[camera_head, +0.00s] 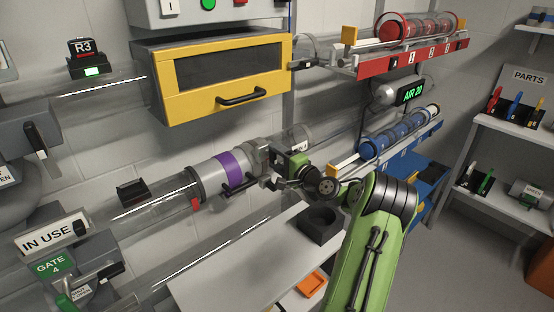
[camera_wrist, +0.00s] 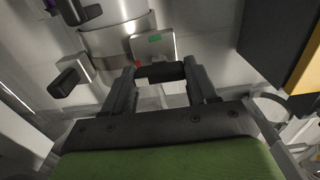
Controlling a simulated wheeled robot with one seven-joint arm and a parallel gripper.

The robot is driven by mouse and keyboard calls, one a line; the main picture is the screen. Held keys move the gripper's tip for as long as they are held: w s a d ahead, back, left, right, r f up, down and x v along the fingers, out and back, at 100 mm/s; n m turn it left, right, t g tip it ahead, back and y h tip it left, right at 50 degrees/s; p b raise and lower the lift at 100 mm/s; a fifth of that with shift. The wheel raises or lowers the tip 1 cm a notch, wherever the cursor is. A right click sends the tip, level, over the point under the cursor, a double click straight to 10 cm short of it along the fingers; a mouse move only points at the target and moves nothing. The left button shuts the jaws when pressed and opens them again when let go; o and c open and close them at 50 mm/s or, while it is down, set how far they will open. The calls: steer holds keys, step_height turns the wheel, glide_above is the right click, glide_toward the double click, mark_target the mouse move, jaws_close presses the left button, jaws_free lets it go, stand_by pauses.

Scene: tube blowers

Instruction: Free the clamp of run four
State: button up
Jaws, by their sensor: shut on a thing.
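The run four tube (camera_head: 155,204) leaves the GATE 4 housing (camera_head: 52,265) at lower left and rises to the right. It carries a grey collar with a purple band (camera_head: 234,168). A grey clamp body (camera_head: 257,156) sits right of the band, partly hidden by my gripper (camera_head: 272,180). In the wrist view my gripper (camera_wrist: 161,76) is shut on a black handle (camera_wrist: 160,73), its fingers on either side. Behind the handle is a grey plate with a green mark (camera_wrist: 154,39) and a small red spot. The clamp's latch state cannot be told.
An IN USE sign (camera_head: 52,236) stands on the gate. A yellow-framed box (camera_head: 215,75) hangs above the tube. In the wrist view another black lever (camera_wrist: 69,83) stands left of my fingers.

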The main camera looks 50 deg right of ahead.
steer(key=shift+f, duration=0.1)
steer(key=o, duration=1.1)
steer(key=shift+c, duration=0.2)
steer(key=s+a+p, duration=0.1)
steer(key=s+p, duration=0.1)
steer(key=s, duration=1.3)
steer(key=shift+s+a, duration=0.4)
